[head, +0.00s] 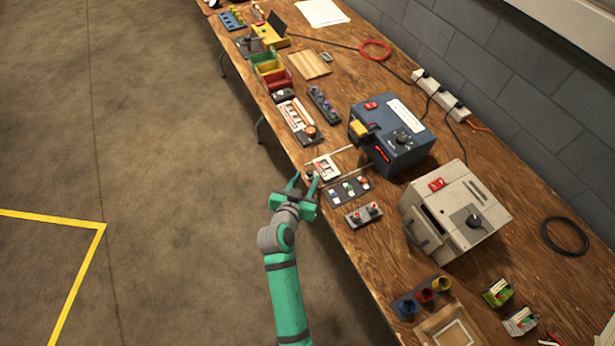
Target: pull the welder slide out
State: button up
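The blue welder box (408,150) stands on the wooden bench, with a red switch, a dial and a yellow block on it. Two thin rails run from its front toward the bench's near edge. The slide (325,168), a small carriage with a white plate, sits near the outer end of these rails, clear of the box. A small dark knob shows at its outer end. My green gripper (304,180) is at the bench edge by this knob, its two fingers apart. I cannot tell whether either finger touches the knob.
A panel of coloured switches (348,190) and a small two-knob box (364,214) lie close right of the slide. A panel with an orange knob (299,122) lies to its left. A grey machine (455,212) stands further right. The floor before the bench is clear.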

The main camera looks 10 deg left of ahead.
jog(key=d+v, duration=0.1)
jog(key=v, duration=0.7)
jog(key=shift+s+a, duration=0.35)
jog(key=shift+a, duration=0.15)
jog(key=shift+r, duration=0.1)
jog(key=s+d+f+n+y, duration=0.1)
jog(key=s+d+f, duration=0.15)
jog(key=s, duration=0.45)
jog(key=s+d+f+n+y, duration=0.2)
jog(key=s+d, duration=0.1)
jog(key=s, duration=0.4)
jog(key=s+d+r+t, duration=0.1)
jog(key=s+r, duration=0.3)
jog(key=s, duration=0.4)
jog(key=s+d+r+m+t+h, duration=0.1)
jog(key=s+d+r, duration=0.3)
jog(key=s, duration=0.4)
jog(key=shift+d+r+m, duration=0.25)
jog(key=shift+r+m, duration=0.05)
jog(key=shift+r, duration=0.15)
